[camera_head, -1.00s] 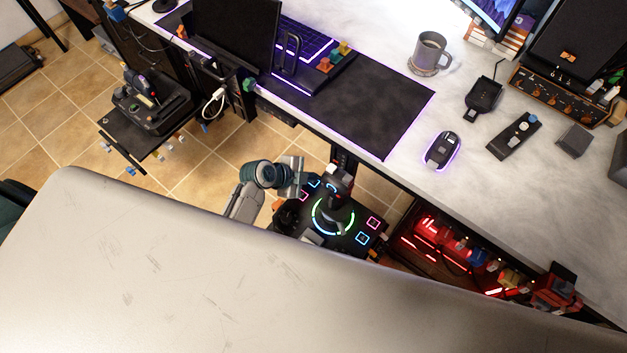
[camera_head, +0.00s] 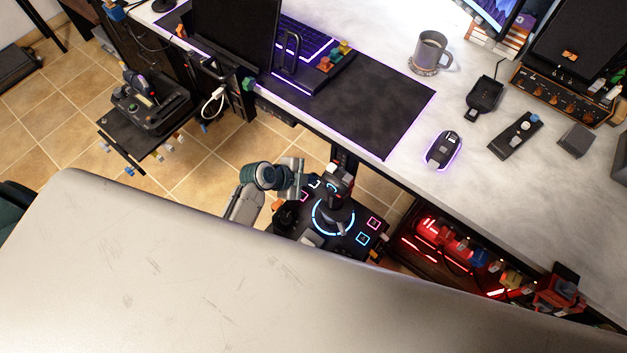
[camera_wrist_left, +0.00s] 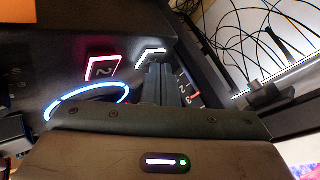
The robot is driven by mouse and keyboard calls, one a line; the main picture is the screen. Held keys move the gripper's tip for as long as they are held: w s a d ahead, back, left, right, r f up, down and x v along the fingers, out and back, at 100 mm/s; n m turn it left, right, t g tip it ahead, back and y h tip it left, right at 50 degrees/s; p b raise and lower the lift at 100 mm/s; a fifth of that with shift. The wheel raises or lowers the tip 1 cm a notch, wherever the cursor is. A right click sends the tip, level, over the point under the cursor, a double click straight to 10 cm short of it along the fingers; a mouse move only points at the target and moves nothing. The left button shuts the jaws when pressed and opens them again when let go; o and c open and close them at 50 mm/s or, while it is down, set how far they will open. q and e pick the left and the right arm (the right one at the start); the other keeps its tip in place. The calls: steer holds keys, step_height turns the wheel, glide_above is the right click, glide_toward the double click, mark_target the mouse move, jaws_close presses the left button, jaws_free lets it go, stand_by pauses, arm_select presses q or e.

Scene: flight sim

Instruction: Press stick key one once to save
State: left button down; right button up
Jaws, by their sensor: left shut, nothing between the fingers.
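The black stick base (camera_head: 345,243) stands beyond the pale surface, with an upright joystick (camera_head: 340,188), a glowing ring (camera_head: 316,220) and square lit keys. In the left wrist view, a pink-lit key marked 2 (camera_wrist_left: 103,68) lies left of a white-lit key (camera_wrist_left: 150,55); the white key's number is not readable. The white key also shows in the head view (camera_head: 315,184). My left gripper (camera_head: 301,183) is shut and empty at the base's far left corner. Its fingertips (camera_wrist_left: 158,70) overlap the near edge of the white key in the wrist view. My right gripper is out of view.
The joystick stands close to the right of my left gripper. The desk edge (camera_head: 330,133) runs behind. A red-lit case (camera_head: 440,235) is to the right. Another stick unit (camera_head: 150,105) stands at upper left. Tiled floor is open on the left.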

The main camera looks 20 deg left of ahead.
arm_select(q)
steer(key=shift+r, duration=0.1)
steer(key=shift+r+p, duration=0.7)
steer(key=shift+r, duration=0.1)
step_height(320, 180, up, 5)
steer(key=p, duration=0.4)
stand_by(1.0)
